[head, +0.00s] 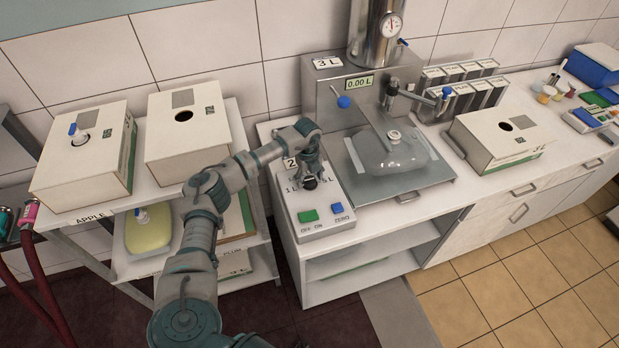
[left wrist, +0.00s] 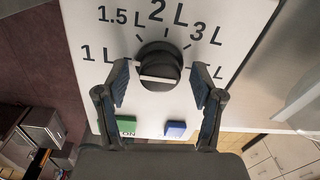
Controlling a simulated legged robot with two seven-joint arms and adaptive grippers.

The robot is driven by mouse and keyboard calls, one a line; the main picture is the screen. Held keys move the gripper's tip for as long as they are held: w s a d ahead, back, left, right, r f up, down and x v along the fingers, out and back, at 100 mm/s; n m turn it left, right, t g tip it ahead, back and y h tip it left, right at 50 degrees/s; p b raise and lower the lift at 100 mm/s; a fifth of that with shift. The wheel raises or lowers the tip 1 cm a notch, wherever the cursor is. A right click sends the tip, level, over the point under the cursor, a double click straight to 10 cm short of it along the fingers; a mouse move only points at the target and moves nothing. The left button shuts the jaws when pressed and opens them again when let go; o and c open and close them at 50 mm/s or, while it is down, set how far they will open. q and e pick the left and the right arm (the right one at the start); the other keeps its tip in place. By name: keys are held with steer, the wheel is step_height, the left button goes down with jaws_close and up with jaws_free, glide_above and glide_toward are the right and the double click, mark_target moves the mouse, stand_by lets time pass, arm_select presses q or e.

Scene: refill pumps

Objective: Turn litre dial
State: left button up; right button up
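The litre dial (left wrist: 160,67) is a black round knob on a white control panel (head: 330,208), marked 1 L, 1.5 L, 2 L, 3 L and a partly hidden last mark. In the head view the dial (head: 310,183) is partly covered by my left gripper (head: 312,170). In the left wrist view my left gripper (left wrist: 160,86) is open, with one finger on each side of the dial and gaps visible between. My right gripper is not in view.
A green button (head: 308,216) and a blue button (head: 337,208) sit below the dial. To the right, a clear bag (head: 390,150) lies on a metal plate beneath the filling machine. Boxes stand on the shelf (head: 150,188) at left, beside my arm.

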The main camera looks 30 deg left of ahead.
arm_select(q)
steer(key=c, duration=1)
